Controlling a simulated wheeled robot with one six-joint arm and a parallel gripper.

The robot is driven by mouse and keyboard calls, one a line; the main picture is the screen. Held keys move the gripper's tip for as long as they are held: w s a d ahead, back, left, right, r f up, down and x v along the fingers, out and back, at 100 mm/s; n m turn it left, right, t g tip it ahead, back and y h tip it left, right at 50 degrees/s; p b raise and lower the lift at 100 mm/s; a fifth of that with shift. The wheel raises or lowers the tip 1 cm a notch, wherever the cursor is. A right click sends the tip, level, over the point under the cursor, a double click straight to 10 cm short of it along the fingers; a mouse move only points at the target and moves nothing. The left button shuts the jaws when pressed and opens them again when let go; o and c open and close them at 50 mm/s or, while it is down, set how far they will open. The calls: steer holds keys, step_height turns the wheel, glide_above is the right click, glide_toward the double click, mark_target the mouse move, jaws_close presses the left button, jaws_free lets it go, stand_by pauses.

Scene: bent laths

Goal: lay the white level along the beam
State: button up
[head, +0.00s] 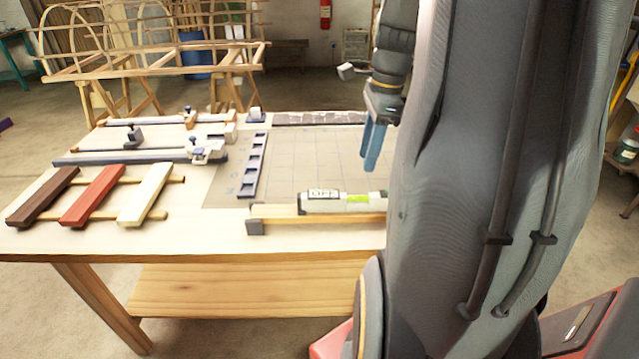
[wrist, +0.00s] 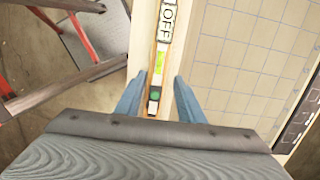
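The white level (head: 345,202) lies lengthwise on or just behind the top of the wooden beam (head: 290,215) near the table's front edge; exact contact is hard to tell. It has an "OFF" label and a green vial window. In the wrist view the level (wrist: 160,60) runs roughly along the brown beam (wrist: 147,95), which shows as a thin strip at its left. My gripper (head: 372,165) points down above the level, apart from it in the head view. In the wrist view my gripper (wrist: 158,82) is open, fingers on either side of the level. My arm hides the beam's right end.
A grey block (head: 255,227) caps the beam's left end. A dark slotted strip (head: 252,165) lies on the gridded mat (head: 310,160). Brown, red (head: 93,195) and cream slats lie on two rails at left. Clamps (head: 205,150) stand behind them. The mat's middle is clear.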

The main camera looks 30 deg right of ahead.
steer(key=s+a+f+n, duration=0.1)
steer(key=a+f+n, duration=0.2)
steer(key=a+n, duration=0.9)
steer(key=s+a+f+n+h, duration=0.1)
steer(key=a+f+n, duration=0.2)
steer(key=a+n, duration=0.9)
steer(key=shift+a+f+t, duration=0.3)
steer(key=shift+a+f, duration=0.05)
steer(key=shift+a, duration=0.4)
steer(key=shift+c, duration=0.5)
